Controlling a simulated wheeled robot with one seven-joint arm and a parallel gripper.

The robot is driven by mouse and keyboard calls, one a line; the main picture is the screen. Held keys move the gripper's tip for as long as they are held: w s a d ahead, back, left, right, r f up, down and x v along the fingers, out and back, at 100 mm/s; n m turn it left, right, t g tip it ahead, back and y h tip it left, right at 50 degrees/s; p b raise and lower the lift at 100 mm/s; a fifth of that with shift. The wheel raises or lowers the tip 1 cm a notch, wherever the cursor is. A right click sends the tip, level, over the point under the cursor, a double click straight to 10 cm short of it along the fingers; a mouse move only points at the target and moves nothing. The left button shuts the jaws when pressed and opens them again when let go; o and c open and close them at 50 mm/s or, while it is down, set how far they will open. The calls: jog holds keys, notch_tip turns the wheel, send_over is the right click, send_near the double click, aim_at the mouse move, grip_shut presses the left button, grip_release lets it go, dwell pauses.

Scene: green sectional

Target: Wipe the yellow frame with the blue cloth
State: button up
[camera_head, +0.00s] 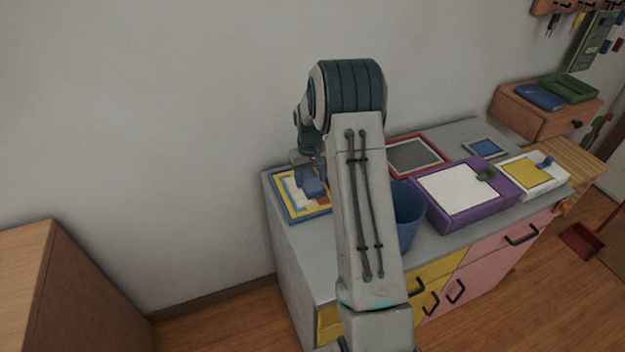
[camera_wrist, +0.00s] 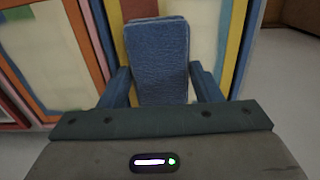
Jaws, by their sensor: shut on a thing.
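The yellow frame (camera_head: 283,192) lies flat at the left end of the grey cabinet top, with a blue outer edge and a multicoloured picture inside. Its yellow strip (camera_wrist: 238,40) shows right of the cloth in the wrist view. My gripper (camera_head: 308,172) is over the frame and shut on the blue cloth (camera_head: 312,187), a folded thick pad. In the wrist view, the cloth (camera_wrist: 157,60) sits between the two blue fingers of my gripper (camera_wrist: 160,78), over the coloured picture. Whether the cloth touches the frame, I cannot tell. My arm hides part of the frame's right side.
A blue bin (camera_head: 408,215) stands just right of my arm. Beyond it are a red-framed grey panel (camera_head: 440,146), a purple box (camera_head: 435,212), a small blue frame (camera_head: 485,148) and a white-edged yellow box (camera_head: 515,178). A wooden cabinet (camera_head: 70,290) stands at left.

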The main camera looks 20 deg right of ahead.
jog(key=shift+w, duration=0.9)
jog(key=shift+s+r+b, duration=0.1)
jog(key=shift+s+b, duration=0.3)
jog(key=shift+s, duration=1.8)
jog(key=shift+w+p, duration=0.3)
jog(key=shift+w, duration=1.9)
jog(key=shift+s+b, duration=0.3)
jog(key=shift+s, duration=0.85)
notch_tip(320, 180, up, 9)
jog(key=p, duration=0.5)
